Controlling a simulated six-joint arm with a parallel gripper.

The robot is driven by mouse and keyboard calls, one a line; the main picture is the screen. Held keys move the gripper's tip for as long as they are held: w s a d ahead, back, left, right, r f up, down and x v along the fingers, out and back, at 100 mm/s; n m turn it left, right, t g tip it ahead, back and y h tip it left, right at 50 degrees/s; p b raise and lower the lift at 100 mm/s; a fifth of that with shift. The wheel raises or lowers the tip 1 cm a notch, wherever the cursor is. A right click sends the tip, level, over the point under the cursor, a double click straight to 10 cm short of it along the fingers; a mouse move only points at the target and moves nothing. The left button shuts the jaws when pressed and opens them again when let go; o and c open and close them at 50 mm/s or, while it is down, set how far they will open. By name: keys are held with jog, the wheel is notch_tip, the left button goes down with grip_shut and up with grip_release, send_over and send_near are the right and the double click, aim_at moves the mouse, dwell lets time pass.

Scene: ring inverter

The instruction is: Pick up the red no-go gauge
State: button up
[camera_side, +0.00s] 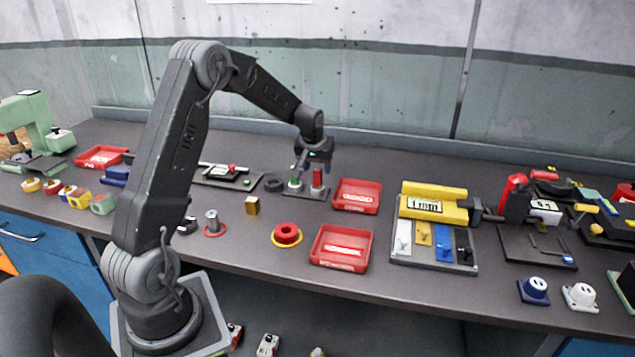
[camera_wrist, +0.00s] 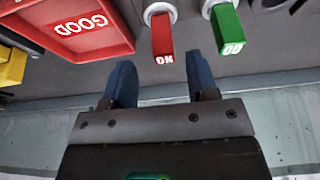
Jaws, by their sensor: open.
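The red no-go gauge (camera_side: 317,179) stands upright at the right of a small dark stand (camera_side: 293,190) in the side view. In the wrist view the red gauge (camera_wrist: 162,36) shows a white "NO" marking. The green gauge (camera_side: 295,175) stands beside it, and it also shows in the wrist view (camera_wrist: 228,30). My gripper (camera_side: 315,160) is over the stand, close to the tops of the gauges. In the wrist view my open gripper (camera_wrist: 160,62) has one finger on each side of the red gauge's line, with nothing held. Whether a finger touches a gauge cannot be told.
A second red tray (camera_side: 342,248) is nearer the front. A dark ring (camera_side: 274,183) lies left of the stand. A gold block (camera_side: 252,206) stands in front.

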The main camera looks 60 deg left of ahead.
aim_at(317, 170)
jog(key=x, duration=0.5)
jog(key=shift+a+f, duration=0.25)
jog(key=shift+a, duration=0.05)
grip_shut()
